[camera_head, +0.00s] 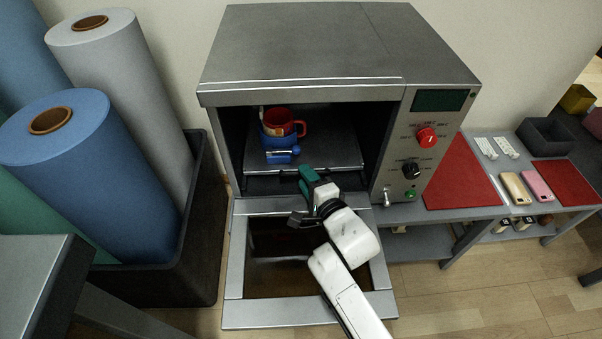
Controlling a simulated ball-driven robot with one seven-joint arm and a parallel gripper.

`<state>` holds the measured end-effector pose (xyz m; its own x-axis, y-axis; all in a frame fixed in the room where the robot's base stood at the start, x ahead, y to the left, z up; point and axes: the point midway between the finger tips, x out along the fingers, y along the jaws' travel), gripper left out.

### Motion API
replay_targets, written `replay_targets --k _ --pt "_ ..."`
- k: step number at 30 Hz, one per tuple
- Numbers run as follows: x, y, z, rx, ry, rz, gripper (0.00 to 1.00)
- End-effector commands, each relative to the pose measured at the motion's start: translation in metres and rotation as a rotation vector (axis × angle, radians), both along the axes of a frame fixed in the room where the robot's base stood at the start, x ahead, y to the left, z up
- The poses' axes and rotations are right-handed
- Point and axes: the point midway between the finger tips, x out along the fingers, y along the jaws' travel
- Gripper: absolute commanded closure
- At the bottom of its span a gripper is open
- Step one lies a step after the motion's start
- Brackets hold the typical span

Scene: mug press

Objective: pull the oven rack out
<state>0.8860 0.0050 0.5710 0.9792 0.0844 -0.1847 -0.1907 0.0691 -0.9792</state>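The oven (310,50) stands in the middle with its door (238,270) folded down open. The oven rack (335,150) is a flat grey shelf inside the cavity. A red mug (281,122) sits on it in a blue holder (280,147), toward the left. My gripper (306,177) has green fingers and reaches over the open door to the rack's front edge. The fingertips are at or very near that edge; I cannot tell whether they touch it. The gripper's own body hides whether the fingers are open or shut, and hides part of the rack's front.
A dark bin (205,230) with large fabric rolls (95,165) stands left of the oven. A grey table corner (40,280) is at lower left. To the right, a low bench (450,212) holds red mats and small items. Wooden floor is free at lower right.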

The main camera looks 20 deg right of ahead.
Motion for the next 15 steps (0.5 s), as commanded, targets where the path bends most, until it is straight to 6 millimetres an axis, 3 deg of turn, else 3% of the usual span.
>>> replay_targets --k 6,15 --pt "0.026 0.002 -0.005 0.0 0.0 -0.001 0.62" --pt "0.032 0.002 -0.006 0.0 0.0 -0.001 0.62"
